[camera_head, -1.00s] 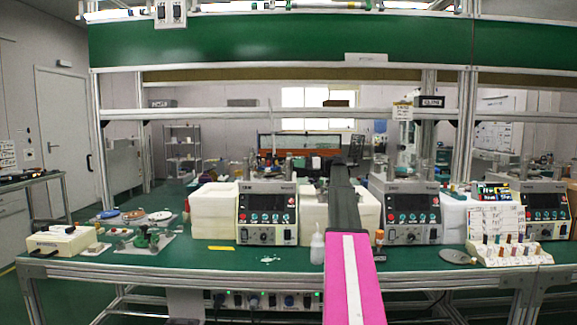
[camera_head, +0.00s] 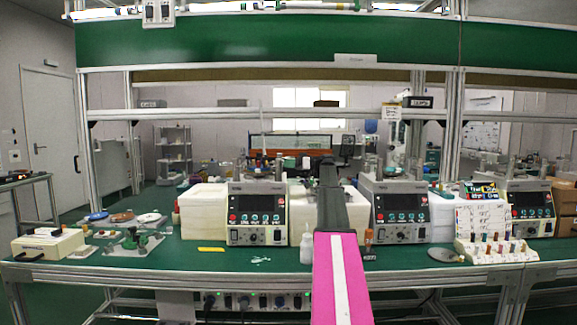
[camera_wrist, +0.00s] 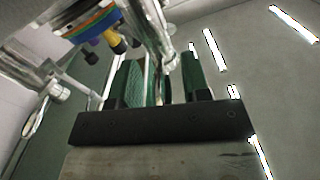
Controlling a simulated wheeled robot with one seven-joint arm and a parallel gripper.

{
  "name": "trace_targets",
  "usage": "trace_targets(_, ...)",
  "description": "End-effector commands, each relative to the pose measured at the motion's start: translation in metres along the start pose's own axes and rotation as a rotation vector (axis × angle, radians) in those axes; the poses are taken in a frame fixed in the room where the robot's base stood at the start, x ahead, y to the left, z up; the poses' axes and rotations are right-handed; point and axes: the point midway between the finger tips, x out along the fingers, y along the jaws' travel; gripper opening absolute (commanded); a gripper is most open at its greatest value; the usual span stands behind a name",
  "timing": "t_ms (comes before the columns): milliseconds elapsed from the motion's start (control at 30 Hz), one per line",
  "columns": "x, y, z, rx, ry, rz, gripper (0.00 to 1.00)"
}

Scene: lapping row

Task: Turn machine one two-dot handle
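Polishing machines with dark control panels stand along the green bench: the left machine (camera_head: 257,213), the middle machine (camera_head: 398,212) and the right machine (camera_head: 528,208). I cannot read which is machine one, and no two-dot marking is legible. My arm reaches forward between the left and middle machines and hides what is behind it. In the wrist view my gripper (camera_wrist: 160,80) has two green fingers standing apart with a gap. Shiny metal parts show behind the gap. Colored parts and dark knobs (camera_wrist: 115,40) are at upper left; I cannot tell if one is the handle.
A white squeeze bottle (camera_head: 306,248) stands just left of my arm. White blocks (camera_head: 205,212) flank the left machine. A rack of small bottles (camera_head: 495,250) is at right. An overhead shelf frame (camera_head: 270,115) spans above.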

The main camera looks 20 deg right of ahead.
Motion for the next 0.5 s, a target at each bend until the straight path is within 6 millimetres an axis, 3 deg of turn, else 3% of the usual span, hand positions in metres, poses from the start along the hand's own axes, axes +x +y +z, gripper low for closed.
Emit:
trace_targets(233,-0.011,0.000,0.000,0.000,0.000,0.001,0.43)
trace_targets(500,-0.058,0.001,0.000,0.000,0.001,0.003,0.43)
